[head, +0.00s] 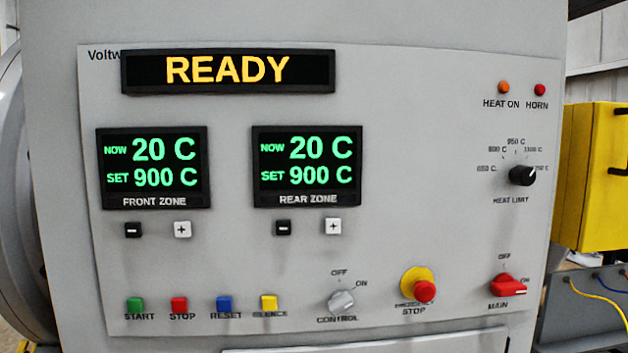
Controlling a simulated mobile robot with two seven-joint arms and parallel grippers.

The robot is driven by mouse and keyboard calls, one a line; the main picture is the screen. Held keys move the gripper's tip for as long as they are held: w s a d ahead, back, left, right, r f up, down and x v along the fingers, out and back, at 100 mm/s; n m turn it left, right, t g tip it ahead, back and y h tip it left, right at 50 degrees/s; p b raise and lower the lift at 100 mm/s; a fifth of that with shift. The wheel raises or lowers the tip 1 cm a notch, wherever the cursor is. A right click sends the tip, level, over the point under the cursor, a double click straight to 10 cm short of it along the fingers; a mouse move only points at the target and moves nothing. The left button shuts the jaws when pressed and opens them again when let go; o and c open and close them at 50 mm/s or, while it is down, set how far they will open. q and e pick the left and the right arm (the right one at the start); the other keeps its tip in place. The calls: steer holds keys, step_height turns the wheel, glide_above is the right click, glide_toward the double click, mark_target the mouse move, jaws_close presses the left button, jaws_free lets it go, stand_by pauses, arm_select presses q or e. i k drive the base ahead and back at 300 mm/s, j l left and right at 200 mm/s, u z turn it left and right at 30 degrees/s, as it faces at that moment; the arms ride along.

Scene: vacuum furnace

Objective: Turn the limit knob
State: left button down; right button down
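The heat limit knob (522,174) is a round black knob at the right side of the grey control panel. Its white mark points to the right, toward the rightmost temperature label, which is partly hidden by the knob. The other labels around it are small and run from the left over the top. "HEAT LIMIT" is printed below. Neither of my grippers is in view, and nothing touches the knob.
The red main switch (508,285) and the emergency stop (423,290) sit below the knob. The control knob (341,301) is further left. Displays and push buttons fill the left side. A yellow cabinet (594,175) stands at right. The space before the panel looks clear.

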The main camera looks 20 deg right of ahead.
mark_target(523, 175)
steer(key=z, duration=1.75)
